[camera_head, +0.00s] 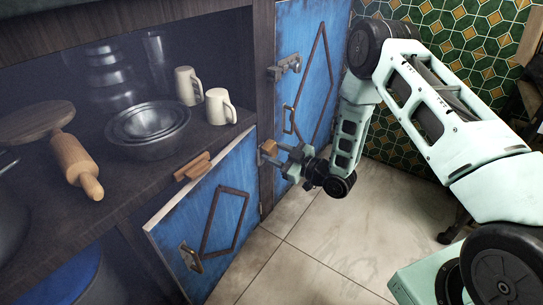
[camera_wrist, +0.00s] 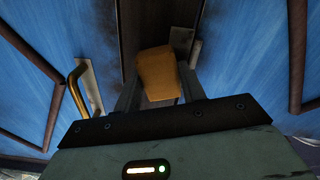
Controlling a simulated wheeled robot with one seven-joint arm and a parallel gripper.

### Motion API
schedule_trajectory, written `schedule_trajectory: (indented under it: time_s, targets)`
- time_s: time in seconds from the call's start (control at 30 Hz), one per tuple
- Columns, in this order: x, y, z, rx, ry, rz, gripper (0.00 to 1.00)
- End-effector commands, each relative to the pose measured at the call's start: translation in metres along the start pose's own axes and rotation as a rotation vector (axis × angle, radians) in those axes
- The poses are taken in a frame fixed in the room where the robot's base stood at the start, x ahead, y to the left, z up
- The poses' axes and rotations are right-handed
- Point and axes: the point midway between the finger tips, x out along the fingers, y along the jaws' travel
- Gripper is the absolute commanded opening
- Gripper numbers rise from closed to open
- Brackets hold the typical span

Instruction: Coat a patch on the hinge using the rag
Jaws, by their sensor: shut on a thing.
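My gripper (camera_head: 275,152) is at the dark post between the two blue doors. It is shut on an orange-tan rag (camera_wrist: 157,72), which looks like a folded block between the fingers in the wrist view. A bit of the rag also shows at the fingertips in the head view (camera_head: 268,146). A grey metal hinge (camera_wrist: 182,40) shows just behind the rag in the wrist view, partly hidden by it. I cannot tell whether the rag touches it. Another metal hinge (camera_head: 286,67) sits higher on the right blue door in the head view.
The left blue door (camera_head: 229,205) stands swung out below the counter. The right blue door (camera_head: 312,60) has a brass handle (camera_wrist: 78,92) near my gripper. Mugs (camera_head: 220,106), bowls (camera_head: 148,128) and a rolling pin (camera_head: 76,166) stand on the counter.

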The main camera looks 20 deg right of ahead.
Motion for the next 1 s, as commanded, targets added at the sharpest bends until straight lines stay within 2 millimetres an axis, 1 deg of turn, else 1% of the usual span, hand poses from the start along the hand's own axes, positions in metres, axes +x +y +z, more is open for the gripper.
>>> schedule_trajectory:
  time_s: [0.27,0.8,1.0]
  targets:
    - [-0.002,0.0,0.0,0.0,-0.002,0.0,0.22]
    - [-0.052,0.001,0.0,0.001,-0.004,0.002,0.22]
    - [-0.061,0.0,0.0,0.0,-0.002,0.0,0.22]
